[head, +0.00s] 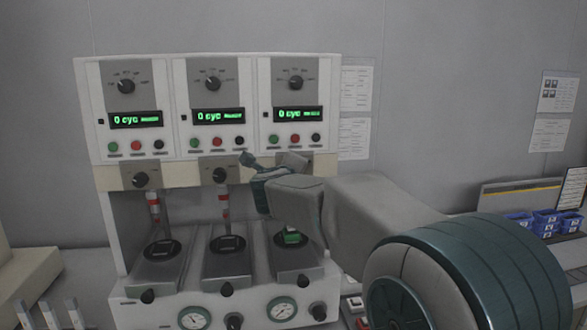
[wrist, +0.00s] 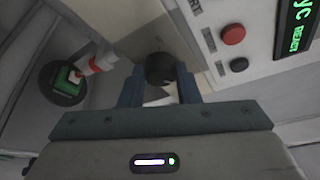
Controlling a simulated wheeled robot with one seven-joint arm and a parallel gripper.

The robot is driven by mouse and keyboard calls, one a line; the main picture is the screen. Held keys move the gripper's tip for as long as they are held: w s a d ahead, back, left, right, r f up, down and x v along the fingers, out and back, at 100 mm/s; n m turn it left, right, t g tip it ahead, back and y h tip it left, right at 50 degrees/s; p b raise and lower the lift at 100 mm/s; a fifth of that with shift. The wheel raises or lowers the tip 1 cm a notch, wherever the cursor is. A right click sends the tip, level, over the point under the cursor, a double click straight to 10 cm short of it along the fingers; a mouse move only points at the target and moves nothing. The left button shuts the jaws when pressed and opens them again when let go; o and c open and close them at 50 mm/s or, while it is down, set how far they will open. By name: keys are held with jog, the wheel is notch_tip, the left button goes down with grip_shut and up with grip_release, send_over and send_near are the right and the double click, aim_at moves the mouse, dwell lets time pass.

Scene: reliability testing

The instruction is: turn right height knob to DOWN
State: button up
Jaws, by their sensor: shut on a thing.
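The right height knob (wrist: 160,69) is a round black knob on the beige strip below the right station's panel. It shows between my fingers in the wrist view. My gripper (wrist: 160,88) is shut on it, one finger on each side. In the head view my gripper (head: 270,165) is at the right station and hides this knob. Which way the knob's pointer faces cannot be told. The right station's display (head: 297,114) reads 0 cyc in green.
The left height knob (head: 140,180) and middle height knob (head: 219,174) sit on the same strip. Green, red and black buttons (head: 296,139) are just above my gripper. Below it, a green block (wrist: 68,78) lies under a red-and-white plunger (wrist: 93,66). Blue bins (head: 545,222) stand far right.

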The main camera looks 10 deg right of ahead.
jog(key=shift+r+m, duration=0.1)
jog(key=shift+m, duration=0.3)
jog(key=o, duration=1)
jog(key=shift+c, duration=0.2)
jog(key=v, duration=1.3)
jog(key=shift+s+p, duration=0.35)
jog(key=shift+s, duration=0.05)
jog(key=shift+a+r, duration=0.1)
jog(key=shift+r, duration=0.05)
